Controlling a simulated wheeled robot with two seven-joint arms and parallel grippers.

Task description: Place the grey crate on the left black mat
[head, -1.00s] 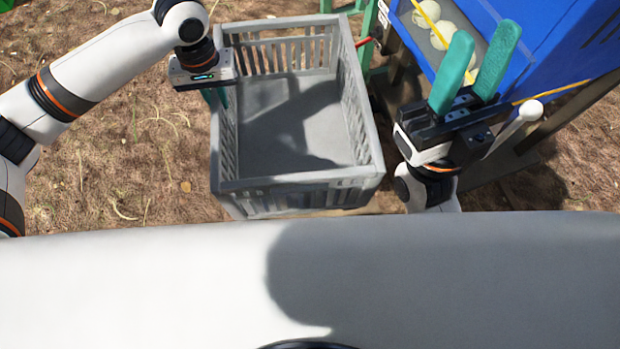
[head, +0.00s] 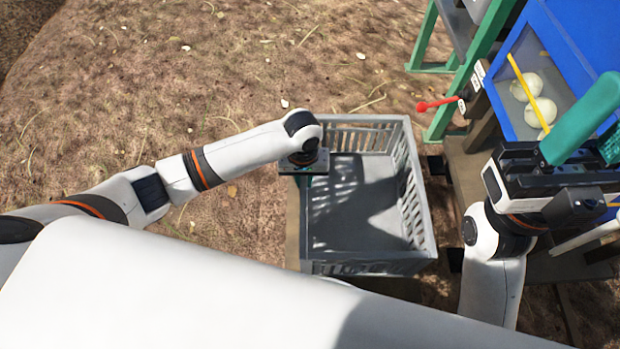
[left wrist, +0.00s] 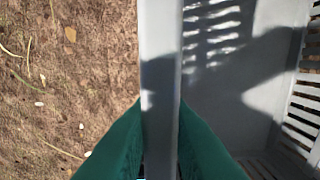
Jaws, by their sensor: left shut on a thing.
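The grey crate (head: 418,218) is empty, with slatted walls, and appears upright in the middle of the head view. My left gripper (head: 304,178) is shut on the rim of its left wall. In the left wrist view, the green fingers (left wrist: 160,130) lie on either side of the crate's wall (left wrist: 160,60), with the crate's floor to the right. My right gripper (head: 598,130) is at the right, apart from the crate, with its green fingers spread and partly cut off by the picture edge. I cannot make out the left black mat.
A blue machine (head: 575,50) with pale round onions (head: 540,110) stands at the right. A red-knobbed lever (head: 424,106) and a green frame (head: 470,65) are near the crate's far right corner. A tan board edge (head: 292,225) shows along its left side. Bare ground (head: 200,80) is open at left and behind.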

